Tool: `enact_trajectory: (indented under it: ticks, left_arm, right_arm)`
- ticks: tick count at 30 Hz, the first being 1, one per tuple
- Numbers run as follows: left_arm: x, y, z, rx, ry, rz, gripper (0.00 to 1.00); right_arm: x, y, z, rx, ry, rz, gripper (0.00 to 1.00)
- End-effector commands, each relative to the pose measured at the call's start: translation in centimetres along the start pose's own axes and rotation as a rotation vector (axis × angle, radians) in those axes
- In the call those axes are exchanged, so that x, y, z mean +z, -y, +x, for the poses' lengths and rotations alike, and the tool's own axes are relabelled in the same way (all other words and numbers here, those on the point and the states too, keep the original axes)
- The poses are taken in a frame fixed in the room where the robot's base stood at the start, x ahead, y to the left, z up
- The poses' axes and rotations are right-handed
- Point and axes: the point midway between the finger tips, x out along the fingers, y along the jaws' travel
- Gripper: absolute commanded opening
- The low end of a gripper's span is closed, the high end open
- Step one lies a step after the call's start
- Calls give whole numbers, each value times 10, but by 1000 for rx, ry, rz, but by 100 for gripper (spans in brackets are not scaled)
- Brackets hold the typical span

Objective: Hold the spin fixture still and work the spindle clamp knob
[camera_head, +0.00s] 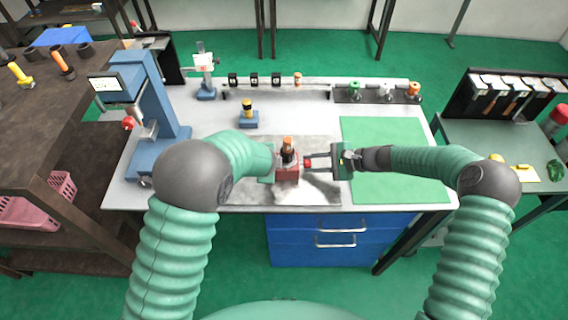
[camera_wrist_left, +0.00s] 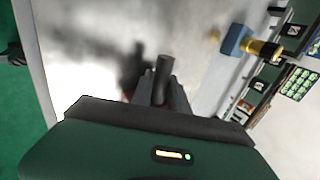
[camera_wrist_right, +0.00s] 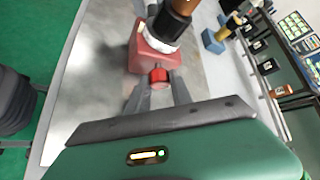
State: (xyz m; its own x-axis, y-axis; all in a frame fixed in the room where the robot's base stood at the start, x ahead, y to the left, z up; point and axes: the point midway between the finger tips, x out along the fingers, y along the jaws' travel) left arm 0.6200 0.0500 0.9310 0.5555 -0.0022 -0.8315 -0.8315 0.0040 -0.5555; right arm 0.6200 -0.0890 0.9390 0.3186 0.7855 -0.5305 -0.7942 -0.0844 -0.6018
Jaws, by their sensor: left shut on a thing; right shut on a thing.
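The spin fixture, a red block (camera_head: 288,173) with a pale ring and a dark, orange-topped spindle (camera_head: 287,150), stands upright on the table's grey mat. In the right wrist view its red body (camera_wrist_right: 150,50) shows close up. My right gripper (camera_head: 310,163) comes in from the right and is shut on the red clamp knob (camera_wrist_right: 159,77) on the fixture's side. My left gripper (camera_wrist_left: 163,88) is at the fixture's left, mostly hidden by my own arm in the head view. It is shut on a dark grey cylindrical part (camera_wrist_left: 164,69); the fixture's body is mostly hidden there.
A blue block with a yellow-black piece (camera_head: 248,115) stands behind the fixture. A blue press (camera_head: 155,100) is at the table's left. A green mat (camera_head: 390,150) lies clear at the right. A rail with several small black holders (camera_head: 276,79) runs along the back.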

Motion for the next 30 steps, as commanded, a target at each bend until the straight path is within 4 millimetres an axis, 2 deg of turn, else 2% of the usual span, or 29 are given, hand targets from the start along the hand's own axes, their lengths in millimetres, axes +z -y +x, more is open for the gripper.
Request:
enact_trajectory:
  ticks: [5,6,8,17,30]
  left_arm:
    - [1,-2,1,4,3,3,0]
    - [1,-2,1,4,3,3,0]
    - [1,-2,1,4,3,3,0]
    - [1,-2,1,4,3,3,0]
    - [1,-2,1,4,3,3,0]
  right_arm:
    - [-2,3,0,102,3,121,0]
    - [-2,2,0,112,5,138,28]
    - [-2,2,-1,109,6,138,35]
    - [-1,3,-4,106,8,137,35]
    - [-4,10,-73,106,7,138,35]
